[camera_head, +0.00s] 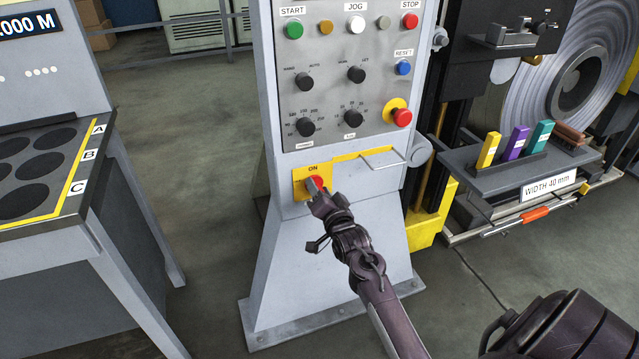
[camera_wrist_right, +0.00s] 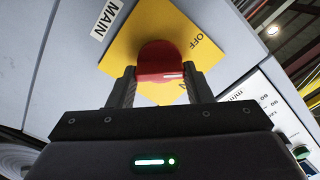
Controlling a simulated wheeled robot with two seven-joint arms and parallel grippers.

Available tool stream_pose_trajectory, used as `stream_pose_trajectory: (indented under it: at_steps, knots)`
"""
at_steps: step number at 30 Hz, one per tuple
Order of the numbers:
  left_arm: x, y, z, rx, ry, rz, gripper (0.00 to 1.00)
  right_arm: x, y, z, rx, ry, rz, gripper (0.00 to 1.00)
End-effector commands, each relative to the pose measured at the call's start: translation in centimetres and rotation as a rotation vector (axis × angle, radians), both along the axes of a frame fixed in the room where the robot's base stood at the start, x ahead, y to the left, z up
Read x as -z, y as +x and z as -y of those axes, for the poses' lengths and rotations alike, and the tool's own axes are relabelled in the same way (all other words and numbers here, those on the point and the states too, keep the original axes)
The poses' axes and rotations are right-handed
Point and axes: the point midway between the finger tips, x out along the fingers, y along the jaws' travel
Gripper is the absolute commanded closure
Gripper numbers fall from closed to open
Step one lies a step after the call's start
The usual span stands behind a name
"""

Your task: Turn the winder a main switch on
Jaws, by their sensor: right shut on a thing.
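The main switch is a red knob (camera_head: 318,181) on a yellow plate (camera_head: 299,189) low on the grey control column. The plate shows "ON" above the knob in the head view. My right gripper (camera_head: 315,188) is at the knob, its arm reaching up from below. In the right wrist view, the gripper (camera_wrist_right: 162,80) is shut on the red knob (camera_wrist_right: 158,58), one finger on each side. The yellow plate (camera_wrist_right: 185,28) shows "OFF" there, and a "MAIN" label (camera_wrist_right: 106,18) is beside it. The fingers partly hide the lower lettering. My left gripper is not in view.
Above the switch is a button panel (camera_head: 346,75) with knobs and a red emergency button (camera_head: 402,117). A grey handle (camera_head: 384,160) sticks out right of the switch. A table marked A, B, C (camera_head: 60,227) stands left. A tray with coloured blocks (camera_head: 516,181) is at right.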

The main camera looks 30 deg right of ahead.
Motion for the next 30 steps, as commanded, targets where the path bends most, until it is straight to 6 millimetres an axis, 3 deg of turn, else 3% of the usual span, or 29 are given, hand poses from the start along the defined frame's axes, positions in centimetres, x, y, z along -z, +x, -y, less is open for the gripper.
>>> stream_pose_trajectory:
  at_steps: [18, 30]
  knots:
    - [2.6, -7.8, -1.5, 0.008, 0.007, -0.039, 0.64, -0.1, 0.0, 0.1, 0.002, 0.542, 0.132, 0.77]
    - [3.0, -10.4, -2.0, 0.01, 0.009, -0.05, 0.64, 0.1, 0.0, 0.2, 0.001, 0.728, 0.177, 0.77]
